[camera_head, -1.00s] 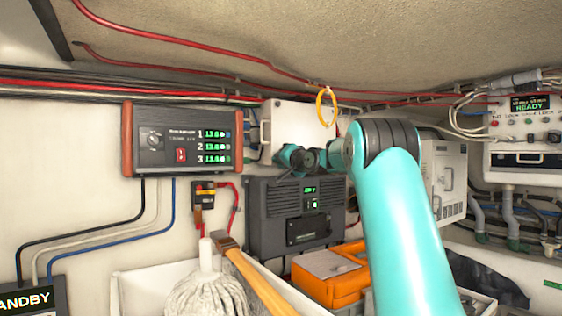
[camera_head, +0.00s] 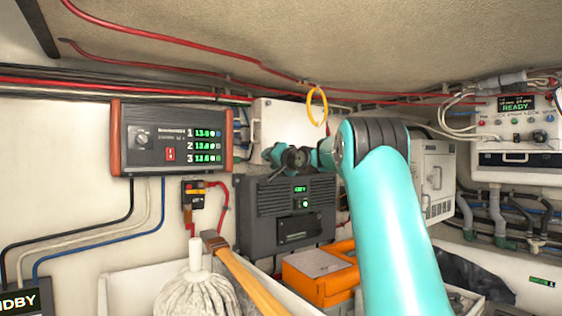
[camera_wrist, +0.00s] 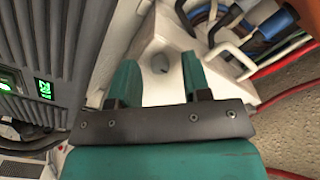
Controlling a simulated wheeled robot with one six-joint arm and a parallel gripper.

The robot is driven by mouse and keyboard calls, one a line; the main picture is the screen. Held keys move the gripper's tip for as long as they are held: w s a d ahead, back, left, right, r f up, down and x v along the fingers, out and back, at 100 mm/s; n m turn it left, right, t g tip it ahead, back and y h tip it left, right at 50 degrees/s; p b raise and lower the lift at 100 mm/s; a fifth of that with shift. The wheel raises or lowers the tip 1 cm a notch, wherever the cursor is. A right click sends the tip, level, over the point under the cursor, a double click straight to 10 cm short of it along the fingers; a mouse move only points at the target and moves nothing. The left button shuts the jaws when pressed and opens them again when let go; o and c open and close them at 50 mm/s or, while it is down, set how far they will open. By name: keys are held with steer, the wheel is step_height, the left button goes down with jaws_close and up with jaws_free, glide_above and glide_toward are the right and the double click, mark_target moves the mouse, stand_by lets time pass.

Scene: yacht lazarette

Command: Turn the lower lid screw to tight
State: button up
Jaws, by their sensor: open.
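A white box with a lid (camera_head: 285,112) is fixed to the wall in the head view, partly hidden behind my arm. In the wrist view the white lid (camera_wrist: 180,30) fills the upper middle, seen at a slant. A small grey round screw (camera_wrist: 160,63) stands out from it, between my fingertips in the picture. My gripper (camera_wrist: 160,76) is open, with one teal finger on each side of the screw and a gap to both. In the head view my gripper (camera_head: 270,157) is at the lower part of the box. I cannot tell the screw's turn or the fingers' depth.
A dark grey unit (camera_head: 285,215) with a green display sits just below my gripper. A yellow ring (camera_head: 317,105) hangs by the box. Cables (camera_wrist: 255,25) run close beside it. A red-ended meter box (camera_head: 170,140) is left; a mop (camera_head: 195,285) and orange case (camera_head: 320,275) are below.

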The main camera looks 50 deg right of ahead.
steer(key=b+v, duration=0.8)
steer(key=v, duration=0.9)
steer(key=shift+s+a, duration=0.1)
steer(key=shift+s, duration=0.05)
